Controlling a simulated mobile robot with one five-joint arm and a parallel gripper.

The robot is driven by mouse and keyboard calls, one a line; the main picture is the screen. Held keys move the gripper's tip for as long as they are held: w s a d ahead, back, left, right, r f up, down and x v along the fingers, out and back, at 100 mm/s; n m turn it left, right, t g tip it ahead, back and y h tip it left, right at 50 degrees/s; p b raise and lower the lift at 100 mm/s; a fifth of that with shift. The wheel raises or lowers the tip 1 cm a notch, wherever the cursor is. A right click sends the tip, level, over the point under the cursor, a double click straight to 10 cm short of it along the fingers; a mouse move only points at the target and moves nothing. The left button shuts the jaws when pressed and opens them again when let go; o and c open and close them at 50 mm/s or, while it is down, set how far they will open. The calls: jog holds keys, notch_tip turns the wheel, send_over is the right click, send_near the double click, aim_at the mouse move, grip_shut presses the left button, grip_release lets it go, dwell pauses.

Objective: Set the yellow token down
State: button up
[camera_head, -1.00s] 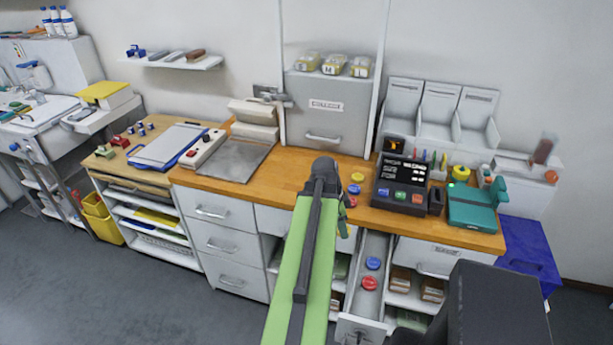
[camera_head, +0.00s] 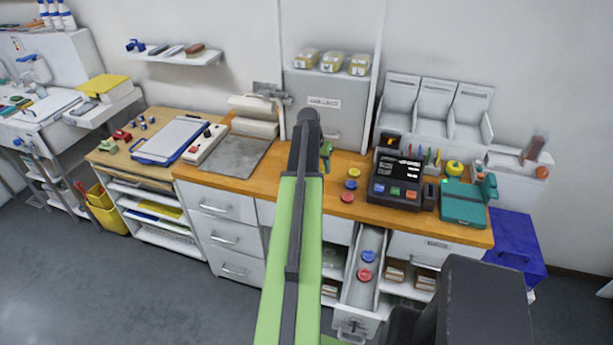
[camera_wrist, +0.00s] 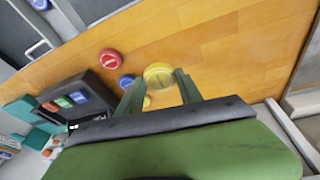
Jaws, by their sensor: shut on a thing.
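My gripper (camera_wrist: 160,86) is shut on a yellow token (camera_wrist: 158,73), a round disc seen between its two green fingertips in the wrist view. The wooden counter (camera_wrist: 210,50) lies under it; I cannot tell whether the token touches it. In the head view my gripper (camera_head: 327,152) is over the counter (camera_head: 308,178), partly behind my arm, and the held token is hidden. A row of a yellow token (camera_head: 353,172), a blue token (camera_head: 351,184) and a red token (camera_head: 347,196) lies on the counter just right of my gripper.
An open drawer (camera_head: 352,294) below the counter holds a blue token (camera_head: 367,256) and a red token (camera_head: 365,275). A black device with coloured buttons (camera_head: 397,182) stands right of the row. A grey mat (camera_head: 236,156) lies to the left. A grey cabinet (camera_head: 328,118) stands behind.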

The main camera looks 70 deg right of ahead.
jog(key=w+d+f+b, duration=0.1)
jog(key=w, duration=0.1)
jog(key=w+d+f+b, duration=0.1)
jog(key=w+f, duration=0.1)
jog(key=w+f+b, duration=0.1)
jog(key=w+f, duration=0.1)
jog(key=w, duration=0.1)
jog(key=shift+d, duration=0.4)
jog(key=shift+w, duration=0.25)
notch_tip(320, 180, down, 4)
jog(key=b, duration=0.5)
jog(key=shift+f, duration=0.2)
jog(key=shift+r+p, duration=0.25)
jog(key=shift+p, duration=0.05)
jog(key=shift+f, duration=0.2)
jog(key=o, duration=1.4)
jog(key=shift+r, duration=0.1)
jog(key=shift+c, duration=0.2)
jog(key=shift+r, duration=0.1)
